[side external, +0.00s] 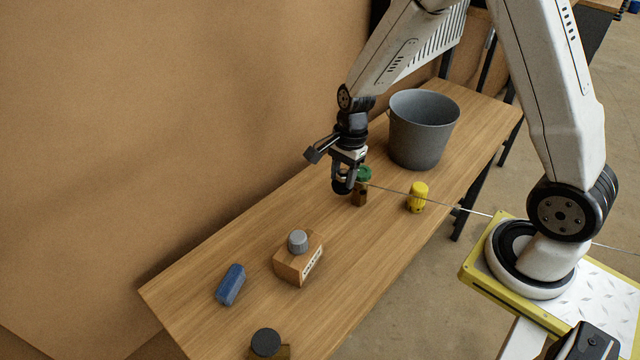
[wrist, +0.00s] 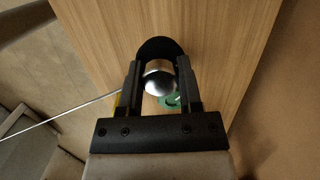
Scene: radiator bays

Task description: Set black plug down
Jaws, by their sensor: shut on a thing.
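My gripper (side external: 346,178) is above the table, pointing down. Its jaws are shut on the black plug (side external: 342,187), whose dark rounded lower end shows just below the fingers. In the wrist view, the plug's black rounded part (wrist: 159,46) shows beyond the fingertips of my gripper (wrist: 160,68), with a shiny silver dome (wrist: 159,83) between the fingers. The plug appears held above the tabletop, but the exact gap cannot be told.
A green-topped wooden block (side external: 363,174) is close beside my gripper. A thin pale line (side external: 440,204) crosses rightward. The table's middle is clear.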

